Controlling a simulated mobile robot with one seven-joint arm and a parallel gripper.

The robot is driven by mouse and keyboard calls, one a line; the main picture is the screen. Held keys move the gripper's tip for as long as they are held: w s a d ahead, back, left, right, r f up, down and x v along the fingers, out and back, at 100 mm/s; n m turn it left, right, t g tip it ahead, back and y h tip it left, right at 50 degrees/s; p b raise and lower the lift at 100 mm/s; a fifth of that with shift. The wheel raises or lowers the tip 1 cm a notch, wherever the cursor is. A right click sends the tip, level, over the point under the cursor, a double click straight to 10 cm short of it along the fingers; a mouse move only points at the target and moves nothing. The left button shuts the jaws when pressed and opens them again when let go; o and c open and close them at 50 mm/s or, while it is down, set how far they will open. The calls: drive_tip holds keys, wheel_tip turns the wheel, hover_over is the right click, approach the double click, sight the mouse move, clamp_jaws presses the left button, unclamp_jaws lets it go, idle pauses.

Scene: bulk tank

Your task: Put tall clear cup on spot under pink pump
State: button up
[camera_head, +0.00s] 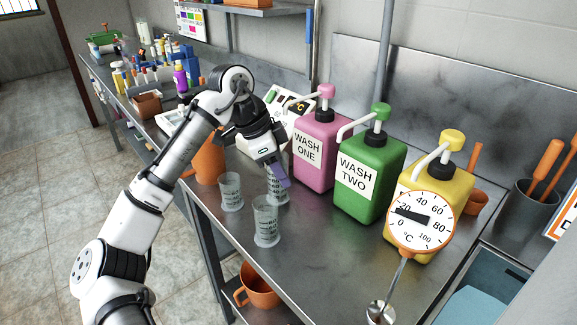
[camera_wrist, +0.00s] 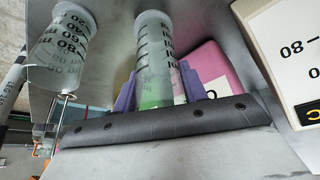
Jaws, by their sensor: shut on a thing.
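My gripper (camera_head: 275,178), with purple fingers, is shut on a tall clear cup (camera_wrist: 155,55) with dark graduation marks. In the head view the fingers partly hide this cup (camera_head: 277,198); it is upright, at or just above the steel bench, and I cannot tell whether it touches. The pink pump bottle (camera_head: 316,155), labelled WASH ONE, stands just to the right of the cup. Its white spout points left, towards the area above and behind my gripper. The pink bottle also shows beside the fingers in the wrist view (camera_wrist: 213,66). No marked spot is visible under the spout.
Two other clear cups, one at left (camera_head: 231,192) and one in front (camera_head: 266,222), stand close by. An orange jug (camera_head: 208,162) and a white device (camera_head: 268,117) are behind. Green (camera_head: 370,180) and yellow (camera_head: 440,185) pump bottles and a dial thermometer (camera_head: 420,224) are to the right.

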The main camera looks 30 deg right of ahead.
sight(236, 176)
drive_tip(key=shift+w+d+f, duration=0.1)
drive_tip(key=shift+d, duration=0.5)
drive_tip(key=shift+w+d+f, duration=0.1)
drive_tip(key=shift+d, duration=0.5)
drive_tip(key=shift+f, duration=0.4)
drive_tip(key=shift+s+f, duration=0.1)
drive_tip(key=o, duration=0.9)
drive_tip(key=shift+o, duration=0.2)
drive_tip(key=w+a, duration=0.2)
drive_tip(key=a, duration=0.1)
drive_tip(key=w+a+r+b, duration=0.1)
drive_tip(key=a, duration=0.3)
drive_tip(key=w+a, duration=0.2)
drive_tip(key=a, duration=0.2)
drive_tip(key=shift+w+a+r+b, duration=0.15)
drive_tip(key=shift+w+a+b, duration=0.05)
drive_tip(key=shift+w+b, duration=0.1)
